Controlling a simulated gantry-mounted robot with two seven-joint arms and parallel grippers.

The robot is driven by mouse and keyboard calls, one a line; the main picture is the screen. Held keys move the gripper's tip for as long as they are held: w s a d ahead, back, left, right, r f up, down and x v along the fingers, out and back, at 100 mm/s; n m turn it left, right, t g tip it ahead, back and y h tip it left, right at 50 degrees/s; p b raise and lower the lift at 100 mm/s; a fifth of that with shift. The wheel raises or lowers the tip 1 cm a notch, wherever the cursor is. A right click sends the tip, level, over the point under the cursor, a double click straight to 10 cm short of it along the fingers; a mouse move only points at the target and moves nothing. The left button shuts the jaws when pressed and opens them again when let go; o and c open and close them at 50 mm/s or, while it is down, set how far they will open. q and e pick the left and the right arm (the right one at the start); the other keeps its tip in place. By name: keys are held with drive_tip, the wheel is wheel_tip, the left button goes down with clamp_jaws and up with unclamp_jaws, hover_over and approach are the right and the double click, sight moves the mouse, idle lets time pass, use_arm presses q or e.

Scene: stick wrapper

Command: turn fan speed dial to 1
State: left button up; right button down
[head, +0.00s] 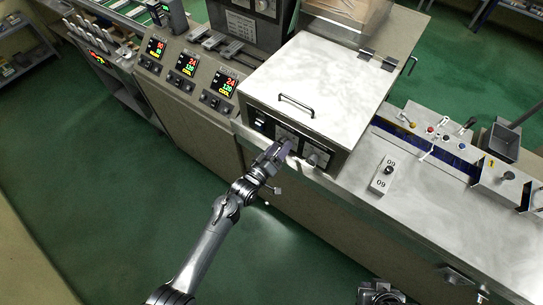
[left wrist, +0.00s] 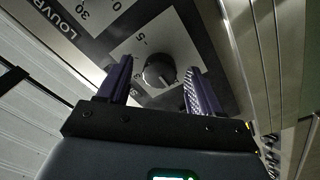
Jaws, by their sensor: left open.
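A round dark dial (left wrist: 160,70) with a pointer mark sits on a pale scale plate in the left wrist view. The plate's numbers are partly hidden, and I cannot read a name for this dial or its exact setting. My left gripper (left wrist: 155,85) is open, with one finger on each side of the dial; I cannot tell whether either finger touches it. In the head view the left gripper (head: 284,149) is at the front control panel of the steel-topped box and hides part of it. Another dial (head: 314,158) shows to its right.
The box has a lid handle (head: 297,105) above the panel. A neighbouring plate marked 30 and 0 lies near the partly visible word "LOUVR" (left wrist: 55,24). Display panels (head: 186,64) stand to the left. A control box (head: 384,176) lies on the steel counter to the right.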

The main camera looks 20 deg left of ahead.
use_arm(q)
drive_tip(key=v, duration=1)
drive_tip(key=shift+s, duration=0.25)
drive_tip(key=s+a+r+m+g+y, duration=0.1)
drive_tip(key=s+a+m+g+y, duration=0.25)
drive_tip(key=s+g, duration=0.65)
drive_tip(key=s+a+m+g+y, duration=0.3)
drive_tip(key=s+a+g, duration=0.1)
drive_tip(key=s, duration=1.2)
wheel_tip(320, 180, up, 13)
drive_tip(key=p, duration=1.2)
drive_tip(key=shift+w, duration=0.25)
drive_tip(key=shift+m+h, duration=0.25)
